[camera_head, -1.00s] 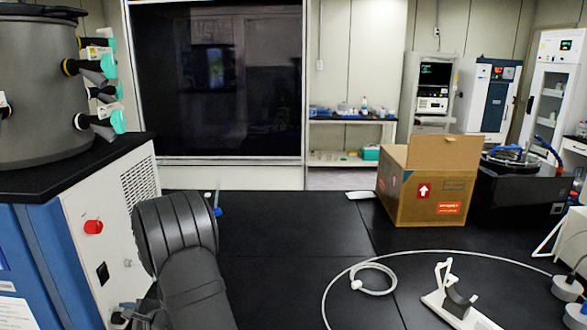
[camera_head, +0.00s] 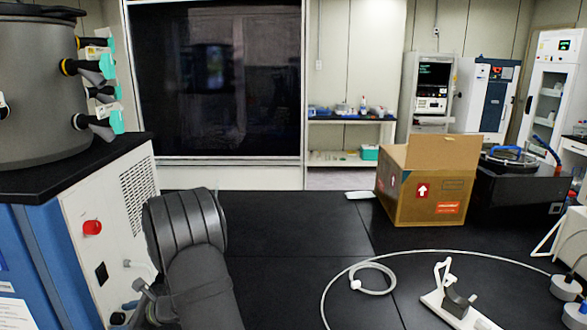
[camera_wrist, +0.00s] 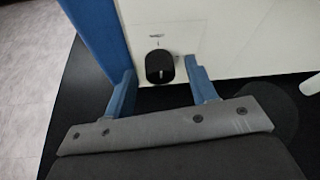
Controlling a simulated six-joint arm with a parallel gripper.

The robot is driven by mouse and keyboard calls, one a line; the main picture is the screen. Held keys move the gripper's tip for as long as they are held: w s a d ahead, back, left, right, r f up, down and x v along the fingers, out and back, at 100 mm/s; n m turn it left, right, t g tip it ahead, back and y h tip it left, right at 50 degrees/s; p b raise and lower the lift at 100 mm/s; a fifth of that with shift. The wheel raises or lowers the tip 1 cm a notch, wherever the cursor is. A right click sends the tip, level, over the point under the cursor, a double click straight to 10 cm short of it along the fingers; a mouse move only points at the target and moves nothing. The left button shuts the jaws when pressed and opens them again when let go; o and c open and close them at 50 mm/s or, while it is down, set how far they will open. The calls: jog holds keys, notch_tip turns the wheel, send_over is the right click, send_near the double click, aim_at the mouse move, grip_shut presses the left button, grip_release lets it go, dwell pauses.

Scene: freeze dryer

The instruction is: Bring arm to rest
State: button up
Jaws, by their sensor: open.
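My arm (camera_head: 190,255) stands at the lower left of the head view, beside the freeze dryer (camera_head: 100,225) with its white side panel and blue front edge. The wrist view shows my gripper (camera_wrist: 159,70) with two blue fingers spread apart and nothing held between them. A black oval knob (camera_wrist: 160,67) on the white panel (camera_wrist: 225,40) appears between the fingertips. I cannot tell the distance from the fingers to it. The head view also shows a black switch (camera_head: 101,273) and a red button (camera_head: 92,228) on that panel. The gripper is mostly hidden there.
A grey drum chamber (camera_head: 35,95) with teal-handled valves (camera_head: 104,65) sits on the dryer. A cardboard box (camera_head: 425,195), a coiled white hose (camera_head: 374,280) and a white holder (camera_head: 455,300) are on the black bench (camera_head: 285,230). The bench middle is clear.

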jog(key=shift+w+m+g, duration=0.15)
jog(key=shift+m+g, duration=0.65)
jog(key=shift+m, duration=0.4)
